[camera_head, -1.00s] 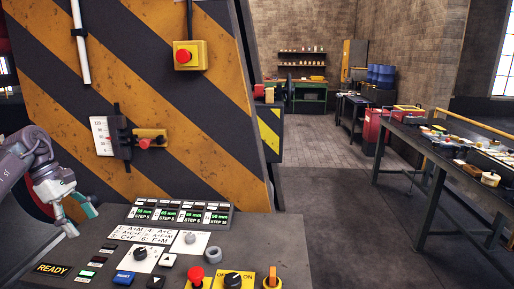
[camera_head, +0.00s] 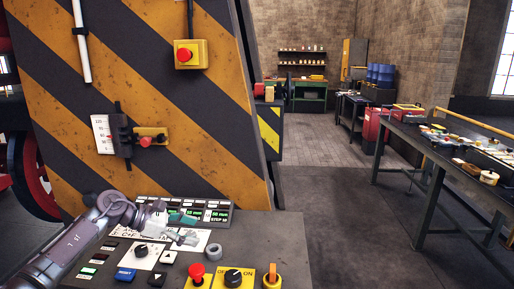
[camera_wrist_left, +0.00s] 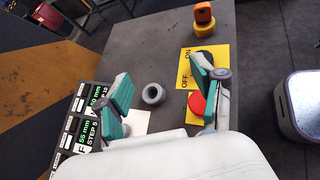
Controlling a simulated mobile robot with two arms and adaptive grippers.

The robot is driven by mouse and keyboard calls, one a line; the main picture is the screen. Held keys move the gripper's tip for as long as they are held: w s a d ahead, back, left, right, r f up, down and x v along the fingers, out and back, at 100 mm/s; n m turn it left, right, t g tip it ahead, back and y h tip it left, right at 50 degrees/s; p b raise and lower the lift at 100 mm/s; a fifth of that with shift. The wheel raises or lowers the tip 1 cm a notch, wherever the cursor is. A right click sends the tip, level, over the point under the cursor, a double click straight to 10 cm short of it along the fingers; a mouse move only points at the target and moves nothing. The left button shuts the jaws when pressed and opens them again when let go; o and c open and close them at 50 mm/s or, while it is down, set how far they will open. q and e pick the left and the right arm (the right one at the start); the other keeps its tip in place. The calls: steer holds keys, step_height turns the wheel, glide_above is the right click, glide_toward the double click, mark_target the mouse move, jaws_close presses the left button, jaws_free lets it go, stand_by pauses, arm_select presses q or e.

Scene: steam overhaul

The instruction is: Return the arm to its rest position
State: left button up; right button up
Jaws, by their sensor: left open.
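My left arm (camera_head: 75,245) comes in from the lower left and reaches over the control panel (camera_head: 255,232). My left gripper (camera_head: 188,228) is open and empty, above the panel in front of the step displays (camera_head: 221,212). In the left wrist view, the open fingers (camera_wrist_left: 160,78) stand apart on either side of a grey ring (camera_wrist_left: 153,94), with nothing held between them. The arm and gripper hide part of the displays and the label cards. My right gripper is not in view.
The panel carries a red mushroom button (camera_head: 197,270), an ON/OFF knob (camera_head: 233,277), an orange switch (camera_head: 272,276) and a blue button (camera_head: 125,274). A striped machine wall (camera_head: 215,120) rises behind it. Floor to the right is clear up to a long table (camera_head: 432,150).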

arm_select(q)
steer(key=s+d+n+t+h, duration=0.2)
steer(key=d+n+t+h, duration=0.25)
steer(key=d+n, duration=0.4)
steer(key=s+a+f+n+t+y, duration=0.3)
steer(key=s+a+f+n+y, duration=0.35)
steer(key=n, duration=0.95)
steer(key=s+a+f+n+t+y, duration=0.25)
steer(key=s+f+n+y, duration=0.55)
steer(key=n, duration=0.9)
steer(key=s+a+f+n+g, duration=0.1)
steer(key=s+f+n+g, duration=0.2)
steer(key=s, duration=0.6)
steer(key=s+f+n+g, duration=0.2)
steer(key=s+n+g, duration=0.15)
steer(key=s, duration=0.45)
steer(key=s+a+f+n+g, duration=0.15)
steer(key=s+g, duration=0.25)
steer(key=s, duration=0.5)
step_height(320, 180, down, 31)
steer(key=s+g+b, duration=0.1)
steer(key=g+b, duration=0.1)
steer(key=b, duration=0.3)
steer(key=s+a+f+y+b, duration=0.1)
steer(key=s+a+f+b, duration=0.1)
steer(key=s+f, duration=1.4)
step_height(320, 180, down, 4)
steer(key=shift+s+a+r+g+b, duration=0.1)
steer(key=shift+s+a+g+b, duration=0.1)
steer(key=shift+s+g+b, duration=0.3)
